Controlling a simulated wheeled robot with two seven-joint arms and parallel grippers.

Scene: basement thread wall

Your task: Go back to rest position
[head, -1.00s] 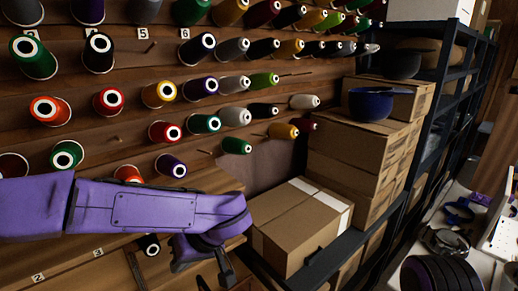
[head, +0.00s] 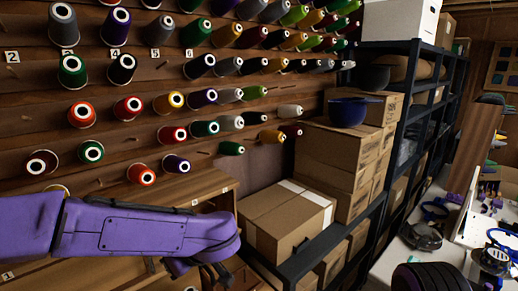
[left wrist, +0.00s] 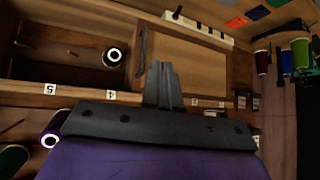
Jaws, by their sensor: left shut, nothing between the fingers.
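My left gripper (left wrist: 162,85) shows in the left wrist view with its dark fingers together and nothing between them. It points toward a wooden shelf with number tags and a spool (left wrist: 112,57) lying in a compartment. In the head view my purple left arm comes in from the left, low in front of the thread wall (head: 110,180). The gripper end is mostly hidden below the forearm there. My right gripper is in neither view.
Rows of thread spools (head: 81,115) stick out from the wall above my arm. Cardboard boxes (head: 285,215) sit on a dark metal shelf (head: 375,215) to the right. A blue bowl (head: 347,112) stands on stacked boxes. A cluttered white table (head: 395,260) is at the lower right.

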